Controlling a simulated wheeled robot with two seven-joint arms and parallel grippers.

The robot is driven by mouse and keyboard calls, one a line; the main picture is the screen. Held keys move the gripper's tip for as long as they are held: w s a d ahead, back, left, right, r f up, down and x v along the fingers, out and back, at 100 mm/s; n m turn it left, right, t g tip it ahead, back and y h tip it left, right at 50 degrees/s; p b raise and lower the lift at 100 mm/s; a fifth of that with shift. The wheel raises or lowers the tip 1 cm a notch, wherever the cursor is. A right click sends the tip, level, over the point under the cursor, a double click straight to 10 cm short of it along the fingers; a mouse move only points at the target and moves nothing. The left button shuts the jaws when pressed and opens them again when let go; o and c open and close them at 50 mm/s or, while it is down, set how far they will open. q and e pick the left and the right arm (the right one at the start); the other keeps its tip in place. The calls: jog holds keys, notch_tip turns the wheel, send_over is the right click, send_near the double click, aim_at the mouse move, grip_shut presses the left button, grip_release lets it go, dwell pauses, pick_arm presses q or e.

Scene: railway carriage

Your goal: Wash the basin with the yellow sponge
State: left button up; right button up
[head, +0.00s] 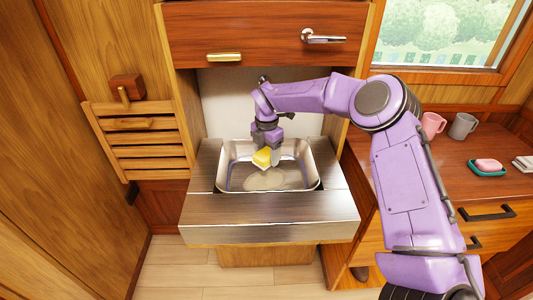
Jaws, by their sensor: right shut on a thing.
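The metal basin (311,172) is set into a pull-out counter in an alcove of the wooden cabinet. A pale greyish patch (266,180) shows on its bottom. My right gripper (268,150) points down inside the basin's outline. It is shut on the yellow sponge (262,158), which is held over the left middle of the basin, just behind the patch. I cannot tell whether the sponge touches the basin's bottom. My left gripper is not in view.
A slatted wooden rack (150,152) is on the wall at left. On the wooden counter at right stand a pink mug (432,125), a grey mug (462,126) and a teal dish (487,170) with pink soap. A cabinet front (270,35) with handles overhangs the alcove.

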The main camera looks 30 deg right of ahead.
aim_at(267, 179)
jog(key=shift+f+b, duration=3.35)
jog(key=shift+f, duration=0.85)
